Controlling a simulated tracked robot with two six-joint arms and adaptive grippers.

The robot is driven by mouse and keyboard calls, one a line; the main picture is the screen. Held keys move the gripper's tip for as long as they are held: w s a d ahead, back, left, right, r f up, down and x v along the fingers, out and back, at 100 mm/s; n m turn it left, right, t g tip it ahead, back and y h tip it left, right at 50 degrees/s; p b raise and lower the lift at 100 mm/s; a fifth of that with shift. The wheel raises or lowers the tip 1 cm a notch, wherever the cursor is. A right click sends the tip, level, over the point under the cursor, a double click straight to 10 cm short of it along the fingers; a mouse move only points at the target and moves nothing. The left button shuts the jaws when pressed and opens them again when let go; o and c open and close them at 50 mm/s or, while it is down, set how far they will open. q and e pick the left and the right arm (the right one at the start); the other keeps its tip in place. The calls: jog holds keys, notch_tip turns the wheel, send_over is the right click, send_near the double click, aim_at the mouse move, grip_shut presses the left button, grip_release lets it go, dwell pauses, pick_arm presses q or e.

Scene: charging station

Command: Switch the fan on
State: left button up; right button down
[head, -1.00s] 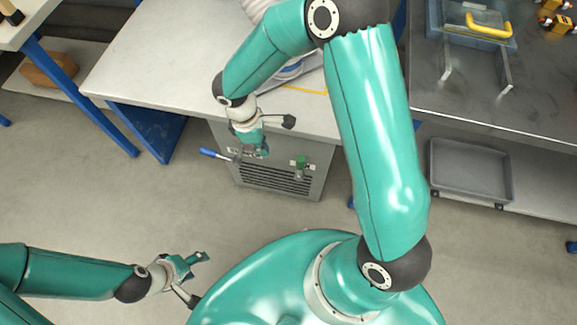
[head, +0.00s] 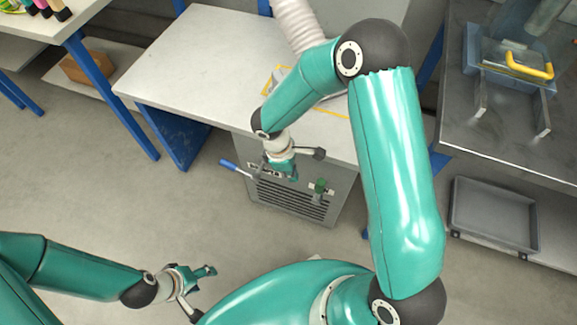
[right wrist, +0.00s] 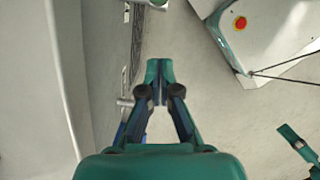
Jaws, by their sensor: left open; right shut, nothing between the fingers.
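A grey cabinet (head: 342,190) with a black slotted grille (head: 292,200) stands under the light worktop; it appears to be the fan unit. Its front carries a blue-handled lever (head: 236,169) at left and a green knob (head: 320,186) at right. My right gripper (head: 290,175) is in front of the panel's upper part, between lever and knob, and hides part of it. In the right wrist view the fingers (right wrist: 160,72) are shut and empty, beside the cabinet front; I cannot tell whether they touch it. My left gripper (head: 208,270) is open and empty, low at left.
The worktop (head: 195,60) overhangs the cabinet, with a pale hose (head: 298,25) behind. A metal bench (head: 480,125) with a grey tray (head: 495,218) below it is at right. The floor (head: 100,180) at left is clear.

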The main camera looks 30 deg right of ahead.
aim_at(319, 191)
jog(key=shift+s+d+f, duration=0.7)
jog(key=shift+s+d, duration=0.05)
jog(key=shift+d, duration=0.2)
jog(key=shift+s+d+f, duration=0.65)
jog(key=shift+s+d, duration=0.1)
jog(key=shift+d, duration=0.15)
jog(key=shift+b, duration=0.3)
